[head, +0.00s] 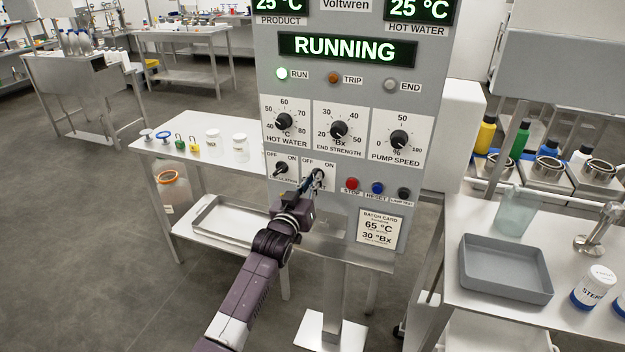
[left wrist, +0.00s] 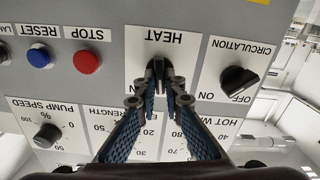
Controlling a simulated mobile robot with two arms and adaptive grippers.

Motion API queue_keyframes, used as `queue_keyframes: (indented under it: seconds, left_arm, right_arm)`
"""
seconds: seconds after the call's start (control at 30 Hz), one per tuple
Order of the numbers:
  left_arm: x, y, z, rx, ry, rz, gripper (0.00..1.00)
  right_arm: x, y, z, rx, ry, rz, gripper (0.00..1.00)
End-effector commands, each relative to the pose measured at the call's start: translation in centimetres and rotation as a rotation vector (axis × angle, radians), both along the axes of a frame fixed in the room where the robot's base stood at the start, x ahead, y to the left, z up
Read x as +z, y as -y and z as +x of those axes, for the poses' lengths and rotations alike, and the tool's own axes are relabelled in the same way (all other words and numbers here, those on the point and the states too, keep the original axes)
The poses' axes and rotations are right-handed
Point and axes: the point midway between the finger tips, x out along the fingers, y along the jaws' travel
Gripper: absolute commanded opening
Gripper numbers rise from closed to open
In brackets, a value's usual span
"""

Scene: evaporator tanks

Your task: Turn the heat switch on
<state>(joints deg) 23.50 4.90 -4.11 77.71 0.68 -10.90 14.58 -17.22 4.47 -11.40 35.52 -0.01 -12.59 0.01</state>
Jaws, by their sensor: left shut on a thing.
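The heat switch (left wrist: 158,68) is a small dark knob on a white HEAT plate, which shows upside down in the left wrist view. My left gripper (left wrist: 157,88) is shut on this switch, one fingertip on each side. In the head view my left gripper (head: 312,184) reaches up to the panel and covers most of the switch and the HEAT label. OFF and ON labels show above it. Which way the heat switch points is hard to tell. My right gripper is not in view.
The circulation switch (head: 281,168) is just left. The red stop button (head: 352,184) and blue reset button (head: 377,187) are to the right. A grey tray (head: 505,289) lies on the right table.

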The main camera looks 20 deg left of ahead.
Motion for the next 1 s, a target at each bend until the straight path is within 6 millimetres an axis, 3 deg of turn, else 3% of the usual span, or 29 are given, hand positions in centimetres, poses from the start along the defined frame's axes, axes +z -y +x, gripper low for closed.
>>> queue_keyframes:
  seconds: [0.6,1.0]
  left_arm:
    - [-0.2,0.24,-0.02,0.0,0.017,0.584,0.0]
    - [-0.28,0.38,-0.03,-0.001,0.028,0.862,0.0]
  right_arm:
    - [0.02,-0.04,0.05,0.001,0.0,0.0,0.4]
    - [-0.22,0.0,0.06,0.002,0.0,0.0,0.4]
